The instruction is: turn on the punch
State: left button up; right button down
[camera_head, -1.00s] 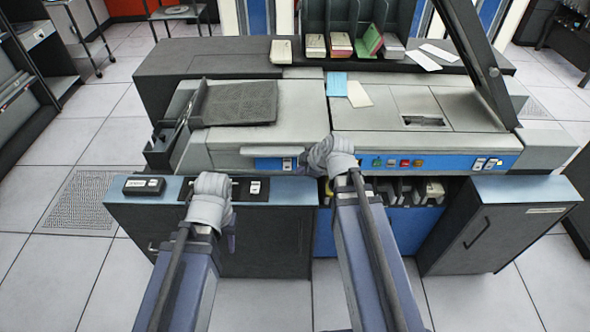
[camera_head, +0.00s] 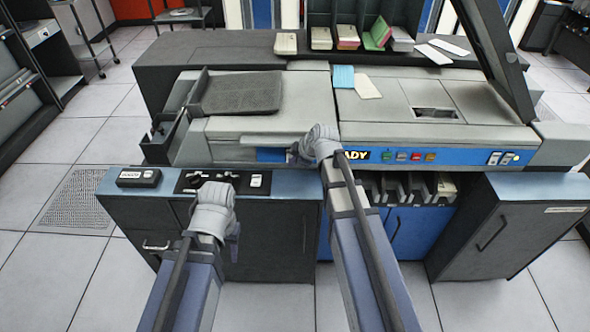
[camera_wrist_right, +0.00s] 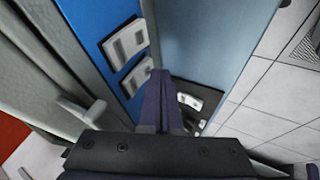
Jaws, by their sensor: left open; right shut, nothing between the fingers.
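The punch (camera_head: 420,130) is a grey machine with a blue front panel (camera_head: 465,156). Its panel bears a lit label reading "ADY" (camera_head: 355,155), its left part hidden by my right arm, and several coloured buttons (camera_head: 402,156). My right gripper (camera_head: 298,155) is shut and empty at the left part of the blue panel, covering what is there. In the right wrist view, two pale rocker switches (camera_wrist_right: 125,42) (camera_wrist_right: 137,74) sit on the blue panel just beyond the shut fingers (camera_wrist_right: 158,98); contact is unclear. My left gripper (camera_head: 234,242) is open, low before the dark cabinet.
A dark switch strip (camera_head: 222,182) and a small black box (camera_head: 138,177) lie on the left cabinet top. Card stacks (camera_head: 347,38) stand at the back. A grey cabinet (camera_head: 500,225) stands front right. Floor is free at left.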

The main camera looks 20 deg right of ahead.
jog(key=shift+w, duration=0.2)
jog(key=shift+w+f+t+b, duration=0.1)
jog(key=shift+f+t+b, duration=0.35)
jog(key=shift+b, duration=0.4)
jog(key=shift+w+d+r+p, duration=0.1)
jog(key=shift+r+p, duration=0.25)
jog(key=shift+p, duration=0.05)
jog(key=shift+r, duration=0.1)
jog(key=shift+r+p, duration=0.7)
jog(key=shift+p, duration=0.1)
